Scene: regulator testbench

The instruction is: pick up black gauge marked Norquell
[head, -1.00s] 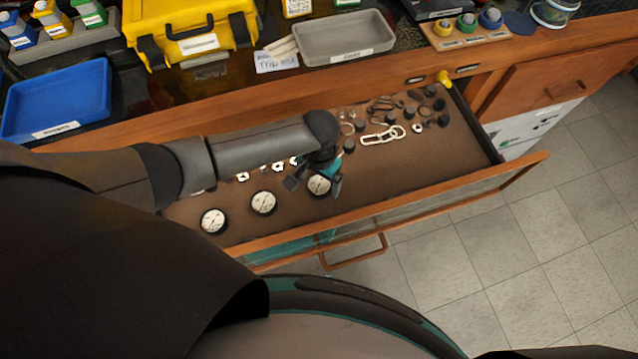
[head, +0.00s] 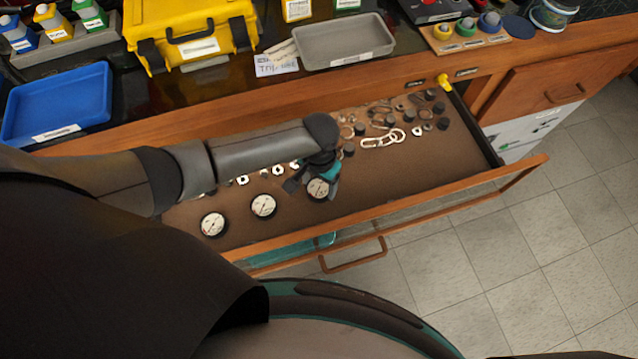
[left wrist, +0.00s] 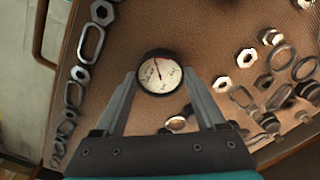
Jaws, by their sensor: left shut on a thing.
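A round black gauge with a white dial (head: 317,188) is at the right end of a row of gauges in the open drawer. My left gripper (head: 315,184) is shut on it from above. In the left wrist view the same black gauge (left wrist: 160,73) sits between the two fingertips, its dial facing the camera; the lettering is too small to read. Two similar gauges stand to its left, a middle one (head: 263,205) and a left one (head: 213,224), both free of the gripper. I cannot tell whether the held gauge touches the drawer floor. My right gripper is not in view.
The wooden drawer (head: 400,207) also holds nuts, chain links (head: 383,138) and dark caps behind and to the right. Its right front floor is clear. On the bench stand a blue tray (head: 62,100), a yellow case (head: 190,30) and a grey tray (head: 343,42).

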